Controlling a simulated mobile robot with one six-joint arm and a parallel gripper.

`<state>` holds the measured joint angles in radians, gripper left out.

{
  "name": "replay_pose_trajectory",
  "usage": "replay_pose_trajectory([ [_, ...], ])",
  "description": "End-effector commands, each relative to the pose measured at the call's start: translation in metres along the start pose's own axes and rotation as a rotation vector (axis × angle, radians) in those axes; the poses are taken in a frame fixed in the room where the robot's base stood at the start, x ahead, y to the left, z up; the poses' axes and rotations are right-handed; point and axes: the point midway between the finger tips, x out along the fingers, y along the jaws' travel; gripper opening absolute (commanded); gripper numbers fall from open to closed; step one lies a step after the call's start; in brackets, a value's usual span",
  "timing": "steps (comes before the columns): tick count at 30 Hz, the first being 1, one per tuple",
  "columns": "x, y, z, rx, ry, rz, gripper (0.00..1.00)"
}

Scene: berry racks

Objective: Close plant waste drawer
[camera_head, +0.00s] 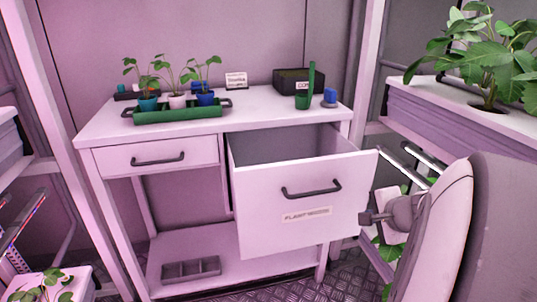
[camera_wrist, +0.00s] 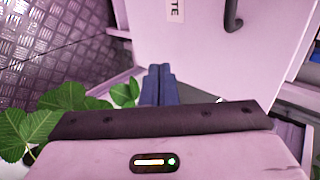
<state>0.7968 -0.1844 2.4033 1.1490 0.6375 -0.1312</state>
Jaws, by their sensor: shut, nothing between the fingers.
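The plant waste drawer (camera_head: 300,222) is the deep right-hand drawer of the white workbench (camera_head: 100,127). It stands pulled out, with its open top showing. Its front has a dark bar handle (camera_head: 311,189) and a label. My gripper (camera_head: 364,218) is at the right side of the drawer front, partly hidden by my arm; I cannot tell if it touches. In the wrist view the blue fingers (camera_wrist: 160,82) are together and empty, pointing toward the drawer front (camera_wrist: 200,60). The handle also shows there at the upper right (camera_wrist: 232,12).
A green tray (camera_head: 180,116) with potted seedlings, a black box (camera_head: 290,82) and a green pot (camera_head: 302,101) stand on the bench. A shallower left drawer (camera_head: 130,157) is shut. A planted rack (camera_head: 440,110) stands close on the right. Leaves (camera_wrist: 60,110) are beside my gripper.

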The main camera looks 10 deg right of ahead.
Motion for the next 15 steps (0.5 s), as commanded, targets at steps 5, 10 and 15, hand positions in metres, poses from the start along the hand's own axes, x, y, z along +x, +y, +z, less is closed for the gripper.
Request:
replay_pose_trajectory([
  [5, 0.045, 0.004, 0.001, -0.001, -0.005, 0.003, 0.00],
  [10, 0.077, 0.001, 0.001, -0.002, -0.003, 0.002, 0.00],
  [15, 0.091, -0.019, 0.000, -0.002, -0.001, 0.001, 0.00],
])
